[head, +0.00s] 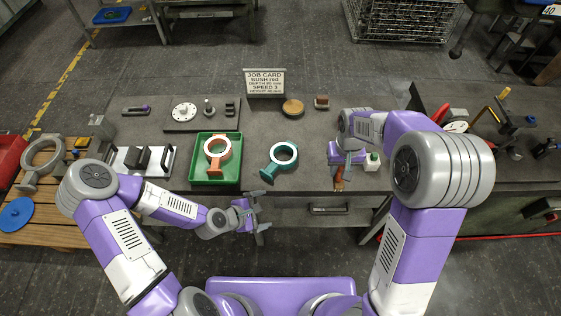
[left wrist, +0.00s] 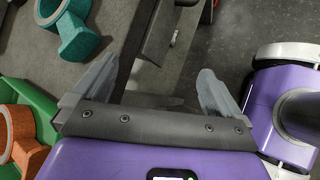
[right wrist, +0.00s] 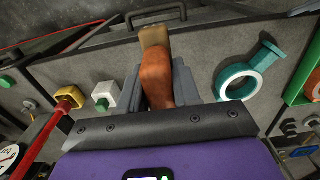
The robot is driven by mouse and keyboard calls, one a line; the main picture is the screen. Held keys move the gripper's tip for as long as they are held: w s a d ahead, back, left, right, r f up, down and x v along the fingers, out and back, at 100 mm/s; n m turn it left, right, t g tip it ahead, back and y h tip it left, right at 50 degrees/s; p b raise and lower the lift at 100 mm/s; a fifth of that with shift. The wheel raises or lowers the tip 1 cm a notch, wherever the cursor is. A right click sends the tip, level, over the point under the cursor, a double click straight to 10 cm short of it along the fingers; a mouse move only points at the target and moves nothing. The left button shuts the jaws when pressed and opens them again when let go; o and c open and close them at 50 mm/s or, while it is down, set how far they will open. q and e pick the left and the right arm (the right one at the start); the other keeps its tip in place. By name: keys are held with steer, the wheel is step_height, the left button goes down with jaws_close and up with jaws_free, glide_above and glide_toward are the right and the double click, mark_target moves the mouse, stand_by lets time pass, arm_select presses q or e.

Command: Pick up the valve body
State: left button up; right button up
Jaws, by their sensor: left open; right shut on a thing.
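A teal valve body (head: 269,172), a ring with a short stem and foot, lies on the dark bench between my grippers; it also shows in the left wrist view (left wrist: 84,43) and the right wrist view (right wrist: 228,80). An orange valve body (head: 212,165) of like shape lies in the green tray (head: 226,183). A grey one (head: 28,179) lies at the far left. My left gripper (head: 260,220) is open and empty, in front of the bench edge, below the teal body. My right gripper (head: 340,166) is shut on a brown-handled tool (right wrist: 157,80) with a pale end, right of the teal body.
A job card (head: 264,83) stands at the back. A white block with a green button (head: 372,161) is close to my right gripper. A drawer handle (head: 329,209) juts from the bench front. Bare bench lies behind the teal body.

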arm_select(q)
steer(key=w+a+r+n+t+b, duration=0.3)
steer(key=w+r+n+t, duration=0.3)
steer(key=n, duration=0.4)
arm_select(e)
step_height(320, 180, down, 3)
arm_select(q)
steer(key=g+b, duration=0.1)
glide_toward(274, 163)
steer(key=shift+h, duration=0.4)
steer(key=w+d+f, duration=0.1)
steer(key=w+f, duration=0.1)
steer(key=w, duration=0.1)
steer(key=shift+d+f, duration=0.4)
arm_select(e)
steer(key=shift+f, duration=0.8)
arm_select(q)
steer(key=shift+b+x, duration=0.75)
steer(key=shift+x, duration=1.95)
arm_select(e)
steer(key=shift+f, duration=0.6)
arm_select(q)
steer(key=shift+d+r, duration=0.1)
steer(key=shift+r, duration=0.1)
jaws_close()
steer(key=shift+w+r, duration=0.1)
steer(key=shift+r, duration=0.15)
